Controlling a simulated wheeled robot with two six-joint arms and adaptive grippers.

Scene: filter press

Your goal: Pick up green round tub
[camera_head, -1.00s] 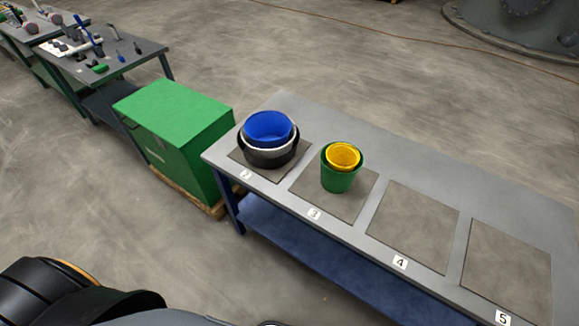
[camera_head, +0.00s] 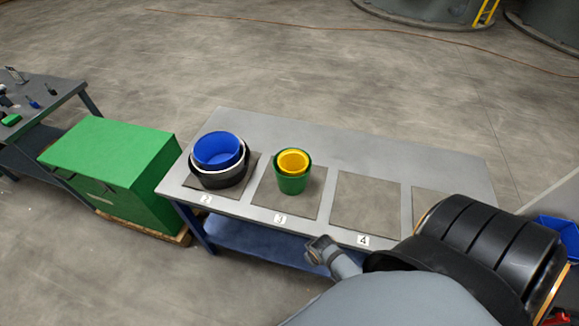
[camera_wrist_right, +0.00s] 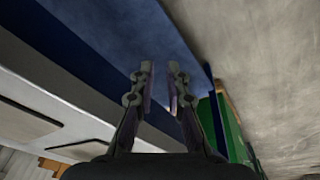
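The green round tub (camera_head: 291,184) stands upright on the grey square marked 3 on the table. A smaller yellow tub (camera_head: 293,162) sits inside it, so most of its inside is hidden. My right arm reaches in from the lower right in the head view, and its end is at the table's front edge, apart from the tub. In the right wrist view my right gripper (camera_wrist_right: 160,72) has its two fingers apart with nothing between them. The tub does not show there. My left gripper is in neither view.
A blue tub (camera_head: 217,148) sits in white and black tubs on square 2, left of the green tub. Square 4 (camera_head: 366,204) is bare. A green box (camera_head: 110,165) stands left of the table (camera_head: 330,135). The table's blue lower shelf (camera_head: 255,238) runs underneath.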

